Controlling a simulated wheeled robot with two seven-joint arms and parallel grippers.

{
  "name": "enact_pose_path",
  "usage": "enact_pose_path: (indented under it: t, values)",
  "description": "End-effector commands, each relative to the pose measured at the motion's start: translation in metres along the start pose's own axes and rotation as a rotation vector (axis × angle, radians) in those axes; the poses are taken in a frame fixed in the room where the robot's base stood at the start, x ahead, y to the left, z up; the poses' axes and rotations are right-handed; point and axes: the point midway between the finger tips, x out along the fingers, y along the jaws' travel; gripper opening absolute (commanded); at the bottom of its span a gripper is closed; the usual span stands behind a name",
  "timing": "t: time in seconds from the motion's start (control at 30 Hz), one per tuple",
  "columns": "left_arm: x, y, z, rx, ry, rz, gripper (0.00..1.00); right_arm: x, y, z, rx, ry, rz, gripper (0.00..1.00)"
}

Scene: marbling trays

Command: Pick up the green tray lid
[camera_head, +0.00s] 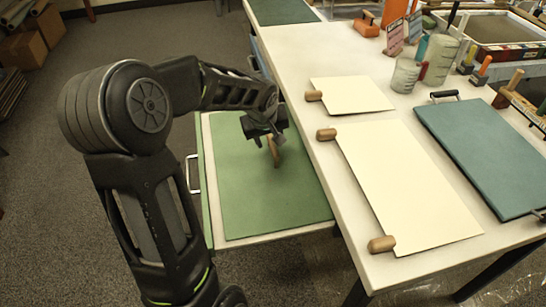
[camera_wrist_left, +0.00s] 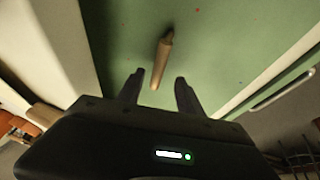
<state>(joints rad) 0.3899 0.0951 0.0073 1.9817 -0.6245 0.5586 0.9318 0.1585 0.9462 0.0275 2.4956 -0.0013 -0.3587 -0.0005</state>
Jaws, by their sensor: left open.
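The green tray lid (camera_head: 265,200) is a flat green panel lying in a pale surround, lower than the white table top and at its left side. A wooden handle (camera_wrist_left: 163,58) stands up from it; in the head view the handle (camera_head: 273,152) shows just below my gripper. My left gripper (camera_head: 265,133) is over the lid. In the left wrist view its two fingers (camera_wrist_left: 157,82) are apart, and the near end of the handle appears between or just beyond their tips. I cannot tell whether they touch it. My right gripper is not in view.
The white table (camera_head: 290,62) edge runs close along my gripper's right. On it lie cream boards (camera_head: 410,185) with wooden knobs and a teal board (camera_head: 485,150) with dark handles. Jars and tools crowd the back right.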

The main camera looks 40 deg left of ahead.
Motion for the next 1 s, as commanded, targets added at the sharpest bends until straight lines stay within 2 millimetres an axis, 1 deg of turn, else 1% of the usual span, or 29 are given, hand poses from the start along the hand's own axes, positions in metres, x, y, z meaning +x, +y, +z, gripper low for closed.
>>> enact_pose_path:
  t: [0.03, 0.27, 0.37, 0.47, 0.6, 0.7, 0.8, 1.0]
  values:
    - [0.004, 0.0, 0.001, 0.0, -0.001, -0.001, 0.43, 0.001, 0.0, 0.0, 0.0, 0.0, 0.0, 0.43]
    - [0.003, 0.0, 0.0, 0.0, 0.0, 0.0, 0.43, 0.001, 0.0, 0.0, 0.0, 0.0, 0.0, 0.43]
    - [0.006, 0.0, 0.001, 0.0, -0.001, 0.0, 0.43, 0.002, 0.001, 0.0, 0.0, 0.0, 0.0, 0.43]
    - [0.016, 0.001, 0.003, -0.001, -0.002, 0.0, 0.43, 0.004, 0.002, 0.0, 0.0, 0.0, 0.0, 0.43]
    - [0.038, 0.003, 0.005, -0.001, -0.003, -0.001, 0.43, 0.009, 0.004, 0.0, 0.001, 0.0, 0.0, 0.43]
    - [0.05, 0.003, 0.004, 0.0, -0.001, 0.0, 0.43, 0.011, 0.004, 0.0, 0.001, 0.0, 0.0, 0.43]
    - [0.056, 0.004, 0.004, 0.0, -0.001, 0.001, 0.43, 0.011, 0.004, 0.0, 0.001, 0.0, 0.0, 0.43]
    - [0.055, 0.004, 0.003, -0.001, 0.0, 0.001, 0.43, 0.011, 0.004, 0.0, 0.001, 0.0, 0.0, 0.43]
